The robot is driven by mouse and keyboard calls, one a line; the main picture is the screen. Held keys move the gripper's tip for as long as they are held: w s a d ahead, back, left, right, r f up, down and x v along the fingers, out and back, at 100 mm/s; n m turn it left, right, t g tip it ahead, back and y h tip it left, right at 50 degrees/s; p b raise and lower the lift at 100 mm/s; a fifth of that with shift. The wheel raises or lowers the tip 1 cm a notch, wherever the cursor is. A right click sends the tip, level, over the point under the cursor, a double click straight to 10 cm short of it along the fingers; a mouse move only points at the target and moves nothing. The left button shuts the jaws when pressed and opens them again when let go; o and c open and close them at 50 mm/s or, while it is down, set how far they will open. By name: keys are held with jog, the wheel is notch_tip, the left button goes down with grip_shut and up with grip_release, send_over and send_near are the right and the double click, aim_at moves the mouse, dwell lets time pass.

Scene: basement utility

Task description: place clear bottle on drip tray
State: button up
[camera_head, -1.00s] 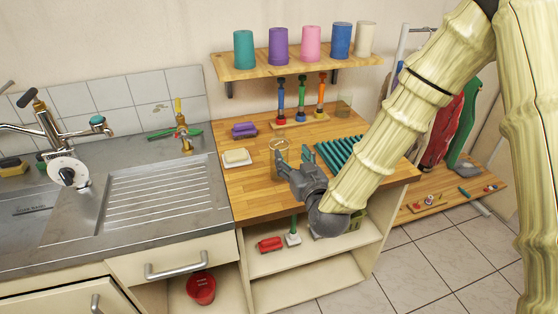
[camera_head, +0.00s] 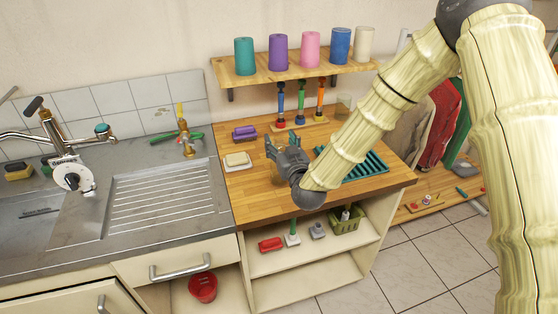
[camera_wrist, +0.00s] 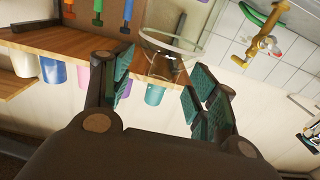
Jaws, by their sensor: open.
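The clear bottle (camera_wrist: 170,48) is a see-through vessel with a round rim, between my open fingers in the wrist view. In the head view my gripper hides most of it. My gripper (camera_head: 281,146) is over the wooden worktop, and it also shows in the wrist view (camera_wrist: 160,80) with its teal-padded fingers apart on both sides of the bottle. I cannot tell whether a finger touches it. The drip tray (camera_head: 369,166) is teal and ribbed, lies on the worktop right of my gripper and is partly hidden by my arm.
A soap dish (camera_head: 237,161) and purple sponges (camera_head: 245,133) lie left of my gripper. Upright coloured tools (camera_head: 300,103) and another clear glass (camera_head: 344,104) stand at the back. A shelf (camera_head: 290,68) with several coloured cups hangs above. The metal sink drainer (camera_head: 160,195) is clear.

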jog(key=shift+x, duration=0.8)
jog(key=shift+s, duration=0.1)
grip_shut()
